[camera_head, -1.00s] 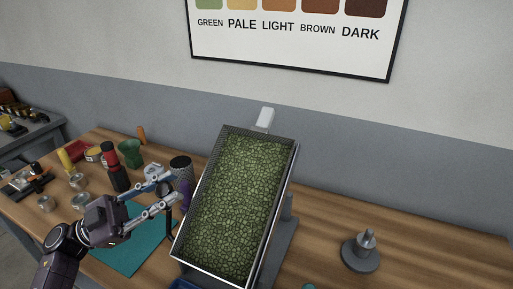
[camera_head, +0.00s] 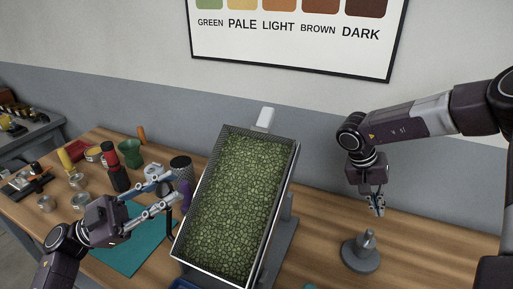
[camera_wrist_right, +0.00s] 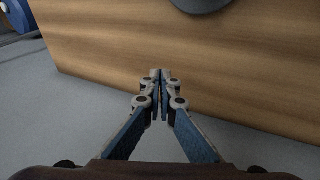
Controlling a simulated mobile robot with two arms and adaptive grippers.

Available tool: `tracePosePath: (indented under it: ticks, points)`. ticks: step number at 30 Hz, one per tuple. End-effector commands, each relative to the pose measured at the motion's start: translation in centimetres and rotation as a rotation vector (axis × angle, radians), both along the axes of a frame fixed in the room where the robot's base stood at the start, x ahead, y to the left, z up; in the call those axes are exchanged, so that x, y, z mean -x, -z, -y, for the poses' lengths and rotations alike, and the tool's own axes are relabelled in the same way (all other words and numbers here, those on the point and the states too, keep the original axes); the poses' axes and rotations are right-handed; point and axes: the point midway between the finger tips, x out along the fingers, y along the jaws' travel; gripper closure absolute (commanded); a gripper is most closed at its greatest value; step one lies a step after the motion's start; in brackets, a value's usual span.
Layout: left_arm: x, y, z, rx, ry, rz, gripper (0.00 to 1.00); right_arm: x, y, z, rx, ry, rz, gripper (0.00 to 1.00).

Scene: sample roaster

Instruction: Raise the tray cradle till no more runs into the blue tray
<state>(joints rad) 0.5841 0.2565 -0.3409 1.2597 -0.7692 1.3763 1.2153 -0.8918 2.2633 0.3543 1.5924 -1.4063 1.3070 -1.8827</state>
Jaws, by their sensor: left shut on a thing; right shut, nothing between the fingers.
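The tray cradle (camera_head: 295,165), a long mesh-walled metal trough, is full of green beans (camera_head: 240,200) and stands tilted on a grey stand. A white tab (camera_head: 265,118) sticks out at its far end. A corner of the blue tray (camera_head: 184,284) shows below the near end at the bottom edge; its contents are hidden. My left gripper (camera_head: 176,188) is shut on a purple handle (camera_head: 187,192) at the cradle's left side. My right gripper (camera_head: 376,210) is shut and empty above the table's right part; its closed fingers also show in the right wrist view (camera_wrist_right: 159,90).
A grey round-based weight (camera_head: 362,255) stands on the table just below my right gripper. A teal mat (camera_head: 130,250) lies under my left arm. Several jars, a green cup (camera_head: 130,153) and a dark red bottle (camera_head: 114,170) stand at left.

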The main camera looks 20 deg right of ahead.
Motion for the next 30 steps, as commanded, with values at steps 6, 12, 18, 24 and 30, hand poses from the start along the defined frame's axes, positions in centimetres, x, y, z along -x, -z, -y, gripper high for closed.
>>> tracePosePath:
  ticks: [6, 12, 18, 24, 30]
  points:
    - [0.1, 0.5, -0.1, -0.006, 0.002, -0.005, 1.00, -4.6, -3.1, -3.3, -0.283, 0.157, 0.343, 1.00]
    - [0.1, 0.4, -0.1, -0.006, 0.002, -0.004, 1.00, -3.4, -2.9, -3.7, -0.567, 0.338, 0.437, 1.00]
    - [0.1, 0.4, 0.0, -0.008, 0.003, -0.003, 1.00, -3.5, -2.7, -6.1, -0.898, 0.482, 0.532, 1.00]
    - [0.1, 0.4, 0.0, -0.007, 0.002, -0.003, 1.00, -5.3, -3.7, -9.9, -1.253, 0.585, 0.626, 1.00]
    - [0.1, 0.4, 0.0, -0.007, 0.004, -0.002, 1.00, -8.1, -6.2, -14.4, -1.621, 0.652, 0.705, 1.00]
